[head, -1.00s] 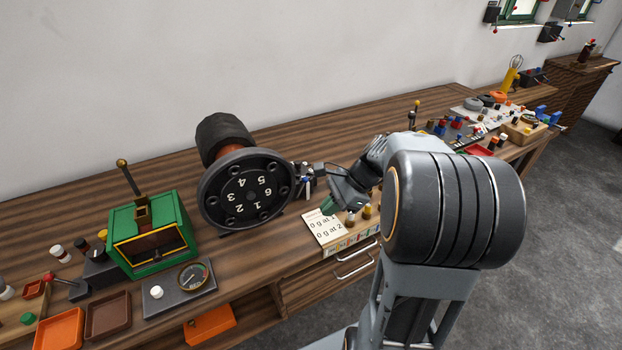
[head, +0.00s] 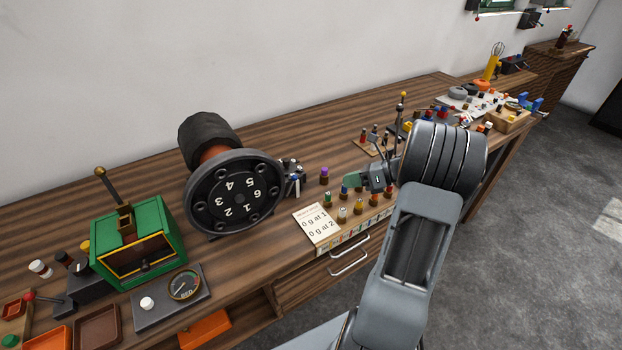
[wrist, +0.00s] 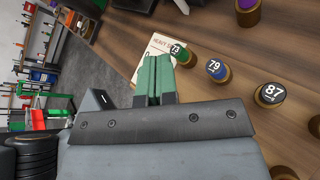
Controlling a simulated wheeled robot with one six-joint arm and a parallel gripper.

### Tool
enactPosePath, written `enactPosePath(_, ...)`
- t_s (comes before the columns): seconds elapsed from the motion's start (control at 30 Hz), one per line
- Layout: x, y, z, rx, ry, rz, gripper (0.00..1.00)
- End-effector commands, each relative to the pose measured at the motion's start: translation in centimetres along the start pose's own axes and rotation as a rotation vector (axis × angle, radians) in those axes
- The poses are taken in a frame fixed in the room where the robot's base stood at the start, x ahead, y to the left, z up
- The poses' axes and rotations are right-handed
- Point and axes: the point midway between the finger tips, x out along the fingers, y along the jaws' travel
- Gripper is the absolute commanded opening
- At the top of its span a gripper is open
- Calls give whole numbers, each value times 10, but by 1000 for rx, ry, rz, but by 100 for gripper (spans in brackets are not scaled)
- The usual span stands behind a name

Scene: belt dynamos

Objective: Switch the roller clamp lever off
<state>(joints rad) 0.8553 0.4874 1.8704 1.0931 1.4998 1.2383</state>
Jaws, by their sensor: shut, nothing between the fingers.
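My gripper (head: 357,179) has green fingers pressed together, empty. It is held above the bench among capped pegs, right of the numbered wheel (head: 238,197). In the wrist view the shut fingers (wrist: 158,75) point up over a card. A small dark fitting (head: 292,176) with a blue-and-white lever-like part stands against the wheel's right side, apart from my gripper. It may be the roller clamp; its lever position is too small to tell. A green box (head: 140,240) at the left carries an upright dark lever (head: 108,188) with a round knob, leaning left.
Several capped pegs (head: 342,215) and a written card (head: 317,226) lie along the front of the bench (head: 320,110). A gauge (head: 184,286) sits before the green box. Orange and brown trays (head: 97,328) fill the front left. The bench behind the wheel is clear.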

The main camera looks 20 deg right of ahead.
Motion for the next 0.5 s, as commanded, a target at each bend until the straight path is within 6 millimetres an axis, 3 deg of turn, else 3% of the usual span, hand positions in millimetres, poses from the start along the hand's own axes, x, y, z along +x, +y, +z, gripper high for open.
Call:
enactPosePath(0.27, 19, 0, 0, 0, 1, 1, 0)
enactPosePath(0.5, 64, 1, 0, 0, 2, 2, 0)
